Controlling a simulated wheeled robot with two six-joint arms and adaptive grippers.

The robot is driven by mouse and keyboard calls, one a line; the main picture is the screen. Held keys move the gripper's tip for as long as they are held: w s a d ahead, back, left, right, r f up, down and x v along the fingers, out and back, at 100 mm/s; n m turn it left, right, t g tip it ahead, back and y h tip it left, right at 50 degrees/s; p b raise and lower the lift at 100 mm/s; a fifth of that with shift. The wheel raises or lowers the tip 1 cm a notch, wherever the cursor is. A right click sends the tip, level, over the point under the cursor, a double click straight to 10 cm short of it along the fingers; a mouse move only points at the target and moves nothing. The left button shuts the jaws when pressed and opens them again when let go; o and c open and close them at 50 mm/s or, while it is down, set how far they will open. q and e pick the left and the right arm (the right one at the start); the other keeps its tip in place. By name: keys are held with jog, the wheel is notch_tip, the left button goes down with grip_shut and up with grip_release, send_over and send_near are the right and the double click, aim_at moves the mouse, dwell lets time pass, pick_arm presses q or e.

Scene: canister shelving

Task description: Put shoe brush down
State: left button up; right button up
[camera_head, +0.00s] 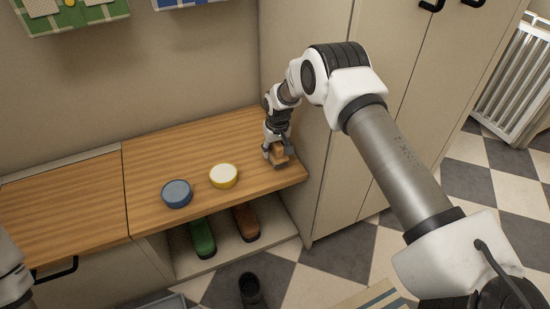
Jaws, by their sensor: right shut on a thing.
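The shoe brush (281,153) is a small brown block with a greyish underside. It is at the right end of the wooden bench top (150,165), near the tall cabinet. My right gripper (277,152) is shut on it from above. The brush is at or just above the wood; I cannot tell whether it touches. My left arm shows only as a piece at the left edge, and its gripper is out of view.
A blue round tin (177,193) and a yellow tin with a white lid (223,176) stand on the bench left of the brush. Green (203,238) and brown shoes (246,222) sit in the open space below. A tall beige cabinet (315,175) borders the bench's right end.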

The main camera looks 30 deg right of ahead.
aim_at(277, 143)
notch_tip(277, 143, down, 3)
jog(key=shift+s+f, duration=0.1)
grip_shut()
jog(key=o, duration=1.3)
grip_release()
jog(key=shift+r, duration=0.25)
jog(key=r, duration=0.4)
jog(key=s+r+p, duration=0.1)
jog(key=r, duration=0.2)
jog(key=s+r+p, duration=0.1)
jog(key=r, duration=0.3)
jog(key=shift+r, duration=0.35)
